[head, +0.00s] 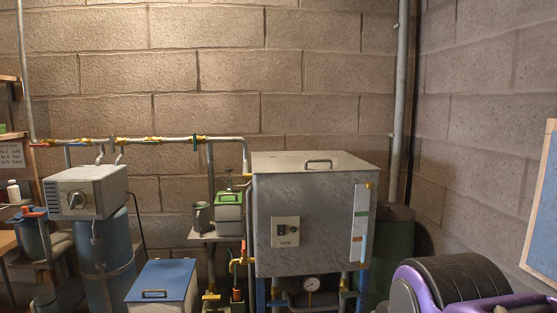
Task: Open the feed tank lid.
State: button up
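A large grey metal tank (300,215) stands in the middle of the head view against the block wall. Its flat lid (290,162) lies shut on top and has a dark bar handle (319,163). The front has a small switch panel (285,232) and a level strip (360,222) with coloured marks. I see no readable label naming it the feed tank. A smaller box with a shut blue lid (165,272) and handle stands lower left. A small box with a green lid (229,198) sits just left of the grey tank. My gripper is not in view.
Pipes with brass valves (160,140) run along the wall left of the tank. A round gauge (312,284) and more valves sit under it. A grey motor unit (85,192) on a blue drum stands left. A dark green barrel (398,240) stands right of the tank.

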aim_at(273, 165)
jog(key=i+l+z, duration=0.1)
jog(key=i+l, duration=0.45)
jog(key=l, duration=0.15)
jog(key=i+l+z, duration=0.1)
jog(key=i+l, duration=0.45)
jog(key=l, duration=0.15)
